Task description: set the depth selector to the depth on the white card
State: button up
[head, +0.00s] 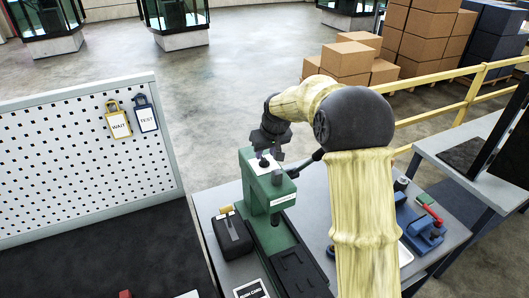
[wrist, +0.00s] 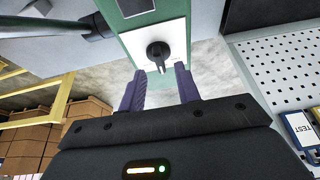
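The depth selector (wrist: 157,50) is a black knob with a pointer on a white plate (wrist: 178,35) of the green machine (wrist: 110,12). In the wrist view its narrow end points down toward my gripper. My gripper (wrist: 159,72) is open and empty, with one finger to each side of the knob's narrow end; I cannot tell whether they touch. In the head view my gripper (head: 268,148) hangs just above the white plate on top of the green machine (head: 265,205). A white card (head: 252,290) with a dark frame lies at the bottom edge, partly cut off; its writing is too small to read.
A black box (head: 232,237) stands left of the machine. A blue vise (head: 422,232) with a red part is on the right of the bench. A pegboard (head: 80,160) with WAIT and TEST tags stands at left. A yellow rail (head: 465,100) runs behind.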

aim_at(263, 158)
jog(key=shift+p+x, duration=0.35)
jog(key=shift+x, duration=1.1)
grip_shut()
jog(key=shift+m, duration=0.3)
jog(key=m+h+b, duration=0.1)
jog(key=m, duration=0.2)
jog(key=shift+a+t, duration=0.2)
jog(key=shift+t, duration=0.1)
jog(key=m+h, duration=0.1)
jog(key=m, duration=0.1)
jog(key=m+h, duration=0.1)
jog(key=m, duration=0.2)
jog(key=shift+h+b, duration=0.3)
jog(key=shift+m, duration=0.3)
